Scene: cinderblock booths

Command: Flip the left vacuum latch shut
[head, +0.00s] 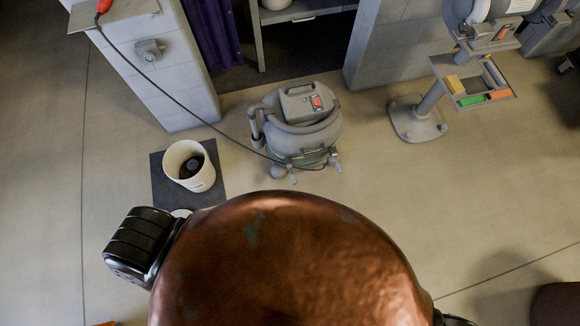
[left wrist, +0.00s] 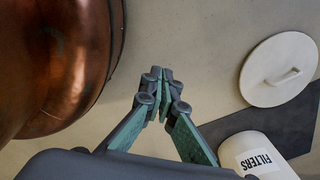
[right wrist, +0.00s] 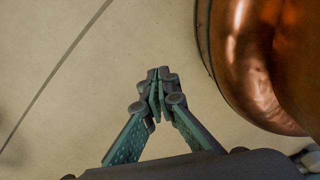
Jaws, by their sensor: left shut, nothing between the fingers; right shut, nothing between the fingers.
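A grey canister vacuum (head: 300,135) stands on the floor in the upper middle of the head view, with a red switch on top and a hose around it. Small pale pieces stick out low on its front, one at the left (head: 292,178) and one at the right (head: 337,165). I cannot tell whether these are latches or how they are set. My left gripper (left wrist: 165,76) is shut and empty above the floor in the left wrist view. My right gripper (right wrist: 158,76) is shut and empty above bare floor. Neither gripper shows in the head view; both are away from the vacuum.
A white bucket (head: 176,154) labelled FILTERS stands on a dark mat (head: 162,195); its white lid (left wrist: 258,85) lies beside it. A cord (head: 185,105) runs from a block pillar (head: 175,90) to the vacuum. A stand with trays (head: 415,122) is at right. Open floor lies between.

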